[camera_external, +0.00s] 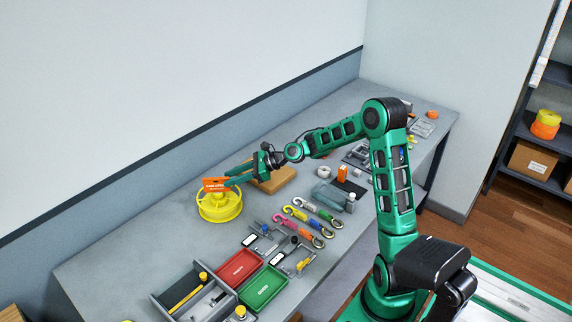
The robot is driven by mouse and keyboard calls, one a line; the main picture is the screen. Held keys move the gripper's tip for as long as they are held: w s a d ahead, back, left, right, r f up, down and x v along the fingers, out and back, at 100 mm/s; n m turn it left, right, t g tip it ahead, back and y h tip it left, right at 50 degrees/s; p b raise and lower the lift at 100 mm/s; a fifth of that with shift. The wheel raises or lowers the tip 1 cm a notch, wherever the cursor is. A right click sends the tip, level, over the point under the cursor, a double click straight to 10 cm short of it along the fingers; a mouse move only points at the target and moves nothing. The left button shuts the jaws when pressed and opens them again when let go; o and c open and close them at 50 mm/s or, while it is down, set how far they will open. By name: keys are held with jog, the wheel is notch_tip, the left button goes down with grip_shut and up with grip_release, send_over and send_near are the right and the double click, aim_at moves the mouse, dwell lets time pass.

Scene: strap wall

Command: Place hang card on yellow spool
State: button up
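The yellow spool (220,207) lies flat on the grey workbench near the wall, left of the middle of the picture. The orange hang card (213,184), with pale print on it, stands upright at the top of the spool. My gripper (230,178) reaches in from the right, with its green fingers at the card's right edge. The fingers appear to be closed on the card. Whether the card touches the spool or is held just above it cannot be told from this view.
A wooden block (275,180) lies under my wrist. Several coloured straps with hooks (305,222) lie in front. A red tray (239,268), a green tray (263,288) and a grey organizer (190,301) stand at the near edge. The bench's left part (120,250) is clear.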

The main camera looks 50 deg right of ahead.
jog(key=v, duration=0.5)
jog(key=shift+s+d+r, duration=0.1)
jog(key=shift+s+d, duration=0.15)
jog(key=s+d+f+n+g+h, duration=0.25)
jog(key=s+n, duration=0.25)
jog(key=s, duration=0.3)
jog(key=s+d+f+n+g+h, duration=0.25)
jog(key=s+n+h, duration=0.2)
jog(key=s, duration=0.25)
jog(key=s+d+n+g, duration=0.1)
jog(key=s+d+n, duration=0.1)
jog(key=s, duration=0.8)
jog(key=s+d+n+g+h, duration=0.1)
jog(key=s+n, duration=0.4)
jog(key=s, duration=0.5)
jog(key=s+d+n+g+h, duration=0.1)
jog(key=s+d+n+g, duration=0.1)
jog(key=s, duration=0.9)
jog(key=shift+d+n, duration=0.85)
jog(key=shift+n, duration=0.2)
jog(key=shift+s+r, duration=0.1)
